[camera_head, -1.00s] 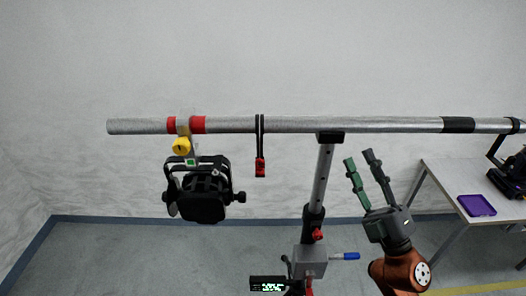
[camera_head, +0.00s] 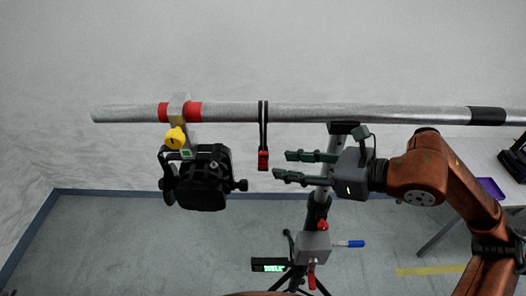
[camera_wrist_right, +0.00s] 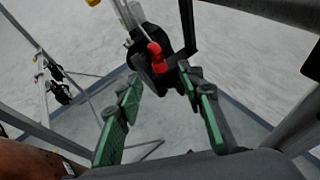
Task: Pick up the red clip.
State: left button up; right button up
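The red clip (camera_head: 263,160) hangs at the bottom of a black strap (camera_head: 263,120) looped over a horizontal metal bar (camera_head: 350,112). My right gripper (camera_head: 281,165) has come in from the right with its two green-padded fingers spread and pointing left. Its fingertips are just right of the clip, and nothing is held. In the right wrist view, the open fingers (camera_wrist_right: 160,82) frame a red piece (camera_wrist_right: 155,52) ahead, which looks like the clip against a dark shape. My left gripper is not in view.
The bar's stand (camera_head: 315,243) rises behind my right gripper. A table with a purple tray (camera_head: 491,188) is at the right.

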aim_at(267, 163)
jog(key=p+x, duration=0.2)
jog(key=x, duration=0.3)
jog(key=shift+p, duration=0.35)
jog(key=shift+c, duration=0.8)
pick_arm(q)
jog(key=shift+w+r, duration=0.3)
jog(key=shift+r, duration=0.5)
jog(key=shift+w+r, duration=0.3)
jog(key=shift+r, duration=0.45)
pick_arm(e)
grip_shut()
